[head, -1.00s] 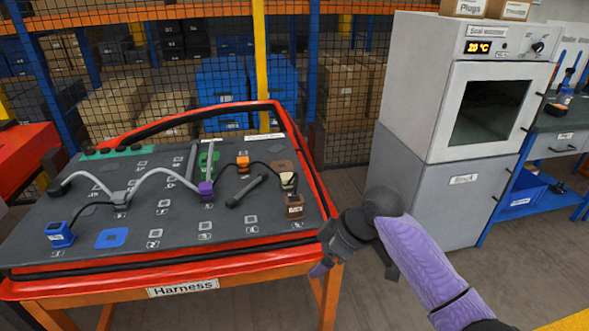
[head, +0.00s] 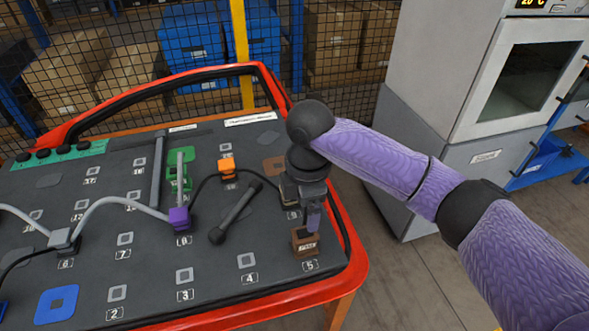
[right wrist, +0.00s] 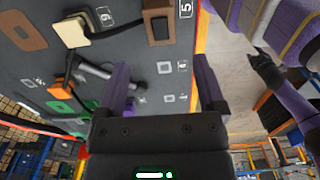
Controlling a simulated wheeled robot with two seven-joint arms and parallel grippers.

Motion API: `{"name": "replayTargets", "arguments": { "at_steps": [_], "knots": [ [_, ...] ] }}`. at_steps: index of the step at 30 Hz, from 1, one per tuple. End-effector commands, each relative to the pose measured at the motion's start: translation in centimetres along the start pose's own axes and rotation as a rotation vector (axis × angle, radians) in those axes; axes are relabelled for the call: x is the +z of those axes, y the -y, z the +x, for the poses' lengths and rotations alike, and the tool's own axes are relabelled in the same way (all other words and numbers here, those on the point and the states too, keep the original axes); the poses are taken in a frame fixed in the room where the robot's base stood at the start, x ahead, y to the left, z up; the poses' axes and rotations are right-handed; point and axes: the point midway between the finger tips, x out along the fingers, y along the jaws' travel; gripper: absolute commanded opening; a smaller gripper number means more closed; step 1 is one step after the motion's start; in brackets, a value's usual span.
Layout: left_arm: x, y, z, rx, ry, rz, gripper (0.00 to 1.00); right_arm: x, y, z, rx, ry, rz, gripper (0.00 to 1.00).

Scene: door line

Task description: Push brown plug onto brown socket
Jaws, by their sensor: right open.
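The brown plug (head: 306,243) is a brown block with a white label, standing by mark 5 near the board's right edge. It also shows at the top of the right wrist view (right wrist: 158,22). My right gripper (head: 313,213) points down just above and behind it in the head view. Its purple fingers are apart in the right wrist view (right wrist: 163,88), with nothing between them. The brown socket (head: 273,165) is a flat brown plate farther back, partly hidden by my wrist. In the right wrist view it lies at top left (right wrist: 22,28). My left gripper is not in view.
A cream connector (right wrist: 75,32) lies between the brown plug and socket, on a black cable. An orange connector (head: 227,167), purple connector (head: 179,217) and grey bar (head: 238,210) are to the left. The red rim (head: 352,255) borders the board. A grey cabinet (head: 435,160) stands right.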

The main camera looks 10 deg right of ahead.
Motion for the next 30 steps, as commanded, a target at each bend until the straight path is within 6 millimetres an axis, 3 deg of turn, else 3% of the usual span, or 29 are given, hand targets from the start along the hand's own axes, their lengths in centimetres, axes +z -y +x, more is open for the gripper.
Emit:
{"name": "replayTargets", "arguments": {
  "at_steps": [4,9,15,26,30],
  "knots": [
    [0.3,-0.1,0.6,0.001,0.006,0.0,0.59,0.0,0.0,1.4,-0.002,0.003,0.0,0.88],
    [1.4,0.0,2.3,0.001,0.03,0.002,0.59,0.1,0.1,5.6,-0.004,0.003,0.0,0.88],
    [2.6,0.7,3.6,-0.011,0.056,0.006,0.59,0.1,0.0,9.2,-0.002,0.003,0.0,0.88],
    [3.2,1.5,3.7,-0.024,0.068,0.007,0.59,0.0,0.0,9.9,0.001,0.002,-0.001,0.88],
    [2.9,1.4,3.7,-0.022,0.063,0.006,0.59,0.0,0.0,9.9,0.002,0.002,0.0,0.63]
  ]
}}
